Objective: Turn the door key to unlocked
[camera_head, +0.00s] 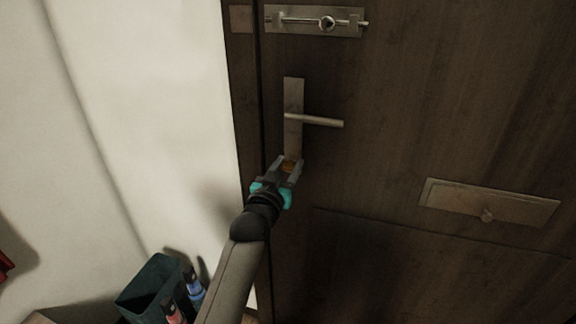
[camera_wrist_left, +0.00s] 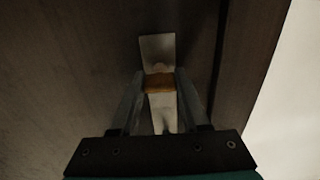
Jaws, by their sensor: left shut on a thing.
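The dark wooden door (camera_head: 390,160) fills the right of the head view. Its metal lock plate (camera_head: 293,95) carries a lever handle (camera_head: 325,121) that points right. My left gripper (camera_head: 291,163) is at the lower end of this plate, below the lever. It is shut on the brass-coloured door key (camera_head: 289,167), which is mostly hidden by the fingers. In the left wrist view the key (camera_wrist_left: 159,82) sits between the two fingertips (camera_wrist_left: 158,85), in front of the plate (camera_wrist_left: 157,46). My right gripper is not in view.
A sliding bolt (camera_head: 327,22) is on the door above the lever. A letter plate (camera_head: 490,204) with a small knob is at the right. A dark green bin (camera_head: 150,285) with bottles (camera_head: 193,287) stands at the lower left by the pale wall (camera_head: 150,120).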

